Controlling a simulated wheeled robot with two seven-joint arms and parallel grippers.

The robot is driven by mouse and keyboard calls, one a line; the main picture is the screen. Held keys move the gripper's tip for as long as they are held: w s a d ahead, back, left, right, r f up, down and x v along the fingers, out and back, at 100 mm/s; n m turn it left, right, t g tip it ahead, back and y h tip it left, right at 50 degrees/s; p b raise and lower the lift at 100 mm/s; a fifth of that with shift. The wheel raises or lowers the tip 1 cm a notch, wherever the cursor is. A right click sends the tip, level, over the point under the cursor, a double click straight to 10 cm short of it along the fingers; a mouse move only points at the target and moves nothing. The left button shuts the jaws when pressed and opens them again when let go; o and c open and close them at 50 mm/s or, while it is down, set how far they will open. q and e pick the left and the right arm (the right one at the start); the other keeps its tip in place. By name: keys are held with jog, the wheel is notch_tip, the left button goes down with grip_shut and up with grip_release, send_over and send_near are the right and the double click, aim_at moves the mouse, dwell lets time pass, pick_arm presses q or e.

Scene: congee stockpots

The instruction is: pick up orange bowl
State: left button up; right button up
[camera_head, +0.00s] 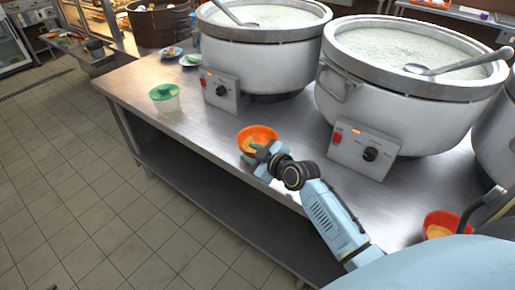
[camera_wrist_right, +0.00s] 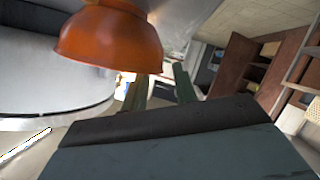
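The orange bowl (camera_head: 262,133) stands upright near the front edge of the steel counter, with something yellowish inside. My right gripper (camera_head: 251,153) is at its near left side, and its greenish fingers overlap the bowl's near rim in the head view. In the right wrist view the bowl (camera_wrist_right: 108,40) fills the upper left, and the two fingers (camera_wrist_right: 160,90) stand apart with a gap between them. The bowl's rim is close to one finger; contact cannot be told. My left gripper is not in view.
Large stockpots (camera_head: 262,55) (camera_head: 400,85) with control boxes stand behind the bowl. A green bowl (camera_head: 166,101) is to the left, and small plates (camera_head: 190,60) lie farther back. A second orange-red bowl (camera_head: 440,219) is at right, partly hidden by my arm. Counter (camera_head: 205,130) left of the bowl is clear.

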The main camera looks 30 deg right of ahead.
jog(key=shift+x, duration=1.1)
jog(key=shift+w, duration=0.1)
jog(key=c, duration=0.6)
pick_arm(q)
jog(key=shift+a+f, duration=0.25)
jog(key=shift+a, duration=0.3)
pick_arm(e)
grip_shut()
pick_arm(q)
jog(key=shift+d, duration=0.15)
